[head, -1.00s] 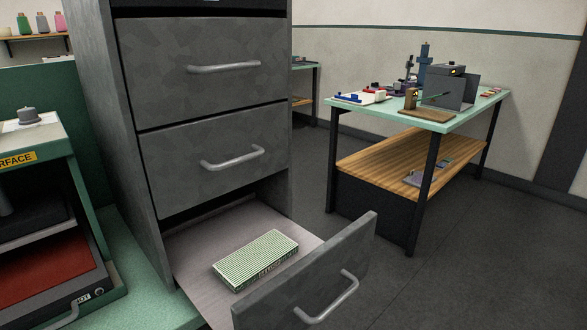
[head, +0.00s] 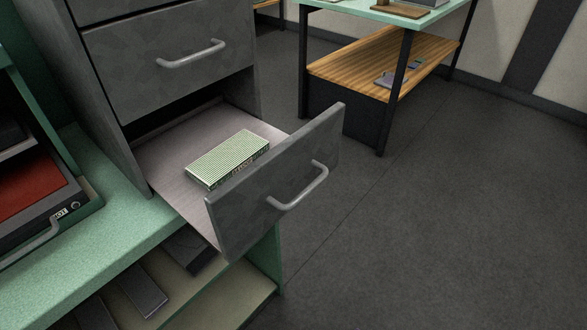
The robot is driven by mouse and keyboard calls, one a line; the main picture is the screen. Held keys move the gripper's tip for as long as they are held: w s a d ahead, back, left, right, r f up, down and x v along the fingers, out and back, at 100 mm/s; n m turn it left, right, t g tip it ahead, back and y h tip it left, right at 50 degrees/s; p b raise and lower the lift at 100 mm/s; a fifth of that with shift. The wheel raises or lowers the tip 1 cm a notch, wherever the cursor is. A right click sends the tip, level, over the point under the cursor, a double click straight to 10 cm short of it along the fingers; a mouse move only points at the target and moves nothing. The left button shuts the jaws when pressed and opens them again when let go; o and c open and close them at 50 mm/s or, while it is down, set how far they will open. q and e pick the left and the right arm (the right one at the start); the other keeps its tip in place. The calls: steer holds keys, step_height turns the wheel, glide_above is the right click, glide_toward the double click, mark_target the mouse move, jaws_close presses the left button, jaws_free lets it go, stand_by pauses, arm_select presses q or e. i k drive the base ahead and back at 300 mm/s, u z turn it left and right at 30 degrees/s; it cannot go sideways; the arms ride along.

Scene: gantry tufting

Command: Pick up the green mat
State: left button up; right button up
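A green, finely ribbed rectangular mat (head: 228,156) lies flat in the open bottom drawer (head: 165,160) of a grey cabinet. Its near side edge carries small markings that I cannot read. Nothing lies on top of it and its whole upper face shows. The drawer front (head: 280,185) with its metal handle stands between the mat and the open floor. Neither of my grippers shows in the head view.
The closed drawer above (head: 170,60) overhangs the back of the open one. A green bench (head: 110,225) with a machine (head: 35,200) is at the left, with a shelf beneath. A table (head: 385,65) stands behind. The floor at right (head: 450,220) is clear.

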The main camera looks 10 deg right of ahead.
mark_target(215, 168)
steer(key=k, duration=0.5)
steer(key=z, duration=1.35)
steer(key=i, duration=1.6)
steer(key=u, duration=3.3)
